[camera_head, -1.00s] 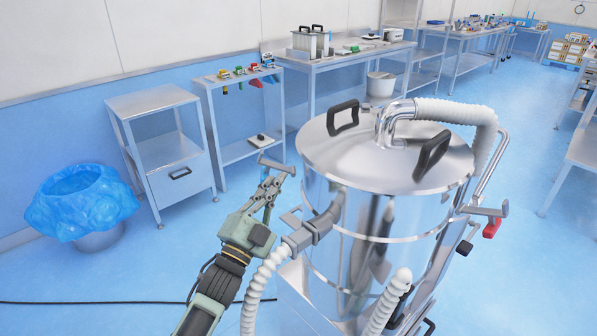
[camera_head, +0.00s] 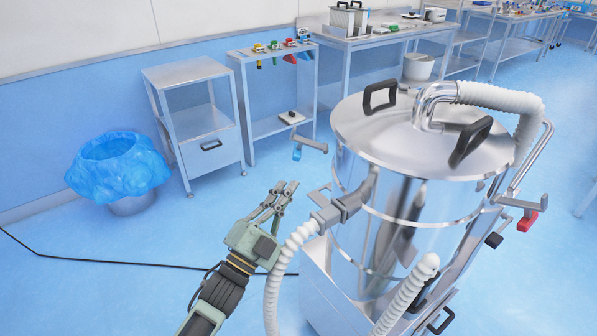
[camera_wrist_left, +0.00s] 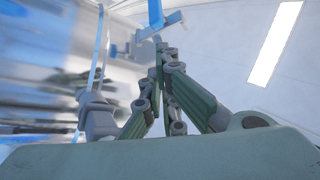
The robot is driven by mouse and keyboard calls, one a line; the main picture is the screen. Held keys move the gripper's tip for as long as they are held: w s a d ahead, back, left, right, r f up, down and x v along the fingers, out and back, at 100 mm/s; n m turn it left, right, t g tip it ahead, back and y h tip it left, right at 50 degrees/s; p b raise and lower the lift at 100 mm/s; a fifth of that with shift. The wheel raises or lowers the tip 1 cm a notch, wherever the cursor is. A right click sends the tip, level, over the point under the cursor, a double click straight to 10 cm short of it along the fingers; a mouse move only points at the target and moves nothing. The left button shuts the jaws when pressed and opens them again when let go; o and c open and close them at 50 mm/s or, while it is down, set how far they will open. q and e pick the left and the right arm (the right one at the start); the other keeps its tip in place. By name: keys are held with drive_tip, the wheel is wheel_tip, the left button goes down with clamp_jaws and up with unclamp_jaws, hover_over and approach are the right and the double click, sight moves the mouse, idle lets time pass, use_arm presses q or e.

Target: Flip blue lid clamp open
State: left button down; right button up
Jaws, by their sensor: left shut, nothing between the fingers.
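The blue lid clamp (camera_head: 297,152) stands out from the left side of the steel vessel (camera_head: 385,235), just below the round lid (camera_head: 400,140). Its grey bar (camera_head: 311,144) points away from the vessel wall, and its blue part hangs beneath the bar's outer end. The clamp also shows at the top of the left wrist view (camera_wrist_left: 163,22), beyond the fingertips. My left gripper (camera_head: 290,187) is below the clamp and apart from it. Its fingers are together and empty. My right gripper is not in view.
A ribbed white hose (camera_head: 285,265) and its grey pipe fitting (camera_head: 340,208) are close to my left gripper. Red (camera_head: 527,221) and black (camera_head: 494,240) clamp parts are on the vessel's right side. A blue-lined bin (camera_head: 118,170) and steel cabinet (camera_head: 205,120) stand left; open floor lies between.

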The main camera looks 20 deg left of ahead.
use_arm(q)
drive_tip(key=shift+v, duration=1.7)
